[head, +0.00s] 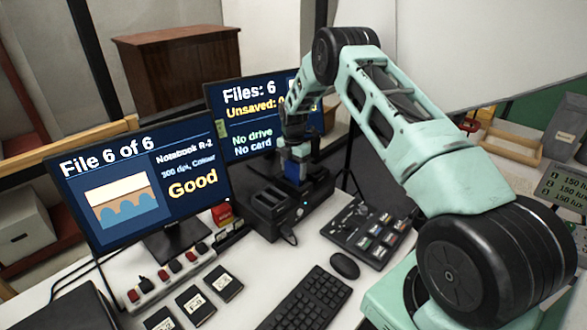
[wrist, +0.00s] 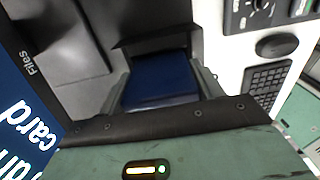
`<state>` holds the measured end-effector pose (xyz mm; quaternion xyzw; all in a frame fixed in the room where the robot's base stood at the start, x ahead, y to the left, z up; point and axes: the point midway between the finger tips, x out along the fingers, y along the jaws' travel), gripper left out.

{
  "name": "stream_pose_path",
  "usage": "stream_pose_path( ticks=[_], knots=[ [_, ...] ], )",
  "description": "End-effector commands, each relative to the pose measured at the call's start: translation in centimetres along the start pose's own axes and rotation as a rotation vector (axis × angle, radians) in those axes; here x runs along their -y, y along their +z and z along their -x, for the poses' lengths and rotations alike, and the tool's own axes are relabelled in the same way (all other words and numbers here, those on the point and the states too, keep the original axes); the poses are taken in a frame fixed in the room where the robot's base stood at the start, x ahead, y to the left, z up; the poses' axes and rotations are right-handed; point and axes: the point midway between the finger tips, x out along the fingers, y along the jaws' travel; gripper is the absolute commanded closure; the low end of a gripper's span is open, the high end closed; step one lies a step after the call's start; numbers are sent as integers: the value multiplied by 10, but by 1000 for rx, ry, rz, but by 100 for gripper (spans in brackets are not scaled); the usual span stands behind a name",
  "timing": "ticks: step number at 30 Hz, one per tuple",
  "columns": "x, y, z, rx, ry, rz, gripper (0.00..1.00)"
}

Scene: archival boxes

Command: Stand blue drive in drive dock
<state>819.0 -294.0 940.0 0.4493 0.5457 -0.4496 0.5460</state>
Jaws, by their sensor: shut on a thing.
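The blue drive (head: 294,171) is upright between the fingers of my gripper (head: 298,154). My gripper points down and is shut on the drive, which also shows in the wrist view (wrist: 160,82) between the two fingers. The black drive dock (head: 272,212) stands on the desk below, with slots in its top. The drive's lower end is at the dock's rear right part. I cannot tell whether it is inside a slot or just above it. The rear monitor (head: 250,135) reads "No drive" and "No card".
A front monitor (head: 140,185) stands left of the dock. A control panel (head: 368,232), a mouse (head: 344,265) and a keyboard (head: 308,300) lie to the right and front. Several labelled cards or drives (head: 194,305) and a strip with red switches (head: 165,275) are at front left.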

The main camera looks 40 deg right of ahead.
Motion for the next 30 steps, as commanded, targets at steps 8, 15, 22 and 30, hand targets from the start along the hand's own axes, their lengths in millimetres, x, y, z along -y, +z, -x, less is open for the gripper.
stream_pose_path(
  ticks=[8, 15, 22, 30],
  knots=[
    [0, 0, -6, 0, 1, 0, 62],
    [0, 0, -10, 0, 1, 0, 62],
    [0, 0, -15, 0, 1, 0, 62],
    [0, 0, -14, 0, 1, 0, 9]
  ],
)
